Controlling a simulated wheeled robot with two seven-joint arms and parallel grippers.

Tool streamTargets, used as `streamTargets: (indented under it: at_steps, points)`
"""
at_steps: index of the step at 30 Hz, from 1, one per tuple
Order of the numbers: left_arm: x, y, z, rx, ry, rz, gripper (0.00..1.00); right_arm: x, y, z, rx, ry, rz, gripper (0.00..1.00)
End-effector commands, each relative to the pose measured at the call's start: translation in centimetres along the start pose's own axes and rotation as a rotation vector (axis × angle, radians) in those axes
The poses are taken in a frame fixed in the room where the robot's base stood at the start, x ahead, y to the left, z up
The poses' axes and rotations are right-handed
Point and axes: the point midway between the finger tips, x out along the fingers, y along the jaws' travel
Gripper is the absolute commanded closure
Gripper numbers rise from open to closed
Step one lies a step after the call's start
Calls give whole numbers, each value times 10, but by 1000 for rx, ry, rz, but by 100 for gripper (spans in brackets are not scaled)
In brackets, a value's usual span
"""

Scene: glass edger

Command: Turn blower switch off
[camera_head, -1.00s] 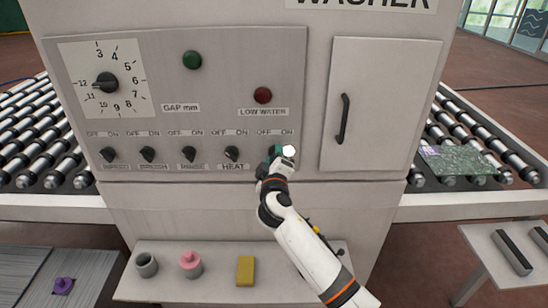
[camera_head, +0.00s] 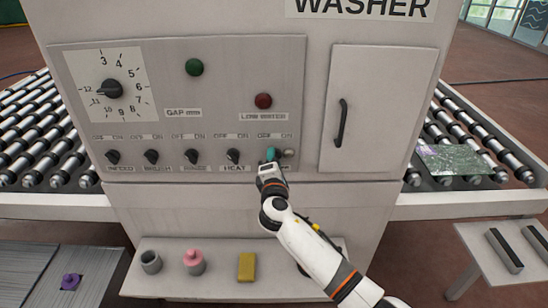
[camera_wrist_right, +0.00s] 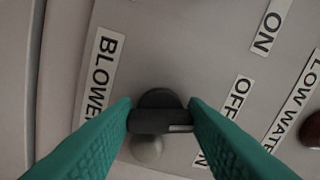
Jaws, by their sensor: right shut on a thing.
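The blower switch (camera_wrist_right: 158,120) is a black knob with a small white mark near its right end in the right wrist view. The BLOWER label (camera_wrist_right: 103,75) and the OFF label (camera_wrist_right: 237,103) lie on either side of it. My right gripper (camera_head: 273,155), with green fingers, is shut on the knob; its two fingers also show at the knob's sides in the right wrist view (camera_wrist_right: 160,117). In the head view the gripper hides the switch. A small round lamp (camera_head: 289,153) beside it looks dull grey. My left gripper is not in view.
The HEAT switch (camera_head: 233,157) and several similar knobs stand in a row to the left. A red LOW WATER lamp (camera_head: 263,101) sits above. A cabinet door handle (camera_head: 341,122) juts out at right. A shelf below holds a yellow block (camera_head: 247,267) and a pink-topped item (camera_head: 194,261).

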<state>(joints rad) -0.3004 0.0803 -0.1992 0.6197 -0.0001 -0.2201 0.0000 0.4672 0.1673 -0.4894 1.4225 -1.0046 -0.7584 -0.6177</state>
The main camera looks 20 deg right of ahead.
Motion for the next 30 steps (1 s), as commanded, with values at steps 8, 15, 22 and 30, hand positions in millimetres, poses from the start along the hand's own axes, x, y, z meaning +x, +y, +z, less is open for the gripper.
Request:
streamTargets:
  at_steps: [8, 15, 22, 30]
  points:
    - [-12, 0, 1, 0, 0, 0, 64, 0, 1, 0, -185, -2, 3, 83]
    - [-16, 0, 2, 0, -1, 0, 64, 0, 2, 0, -269, -2, 3, 83]
    - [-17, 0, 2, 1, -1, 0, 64, -1, 3, 1, -295, -2, 3, 83]
    - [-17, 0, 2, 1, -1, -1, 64, -1, 4, 1, -297, -2, 3, 83]
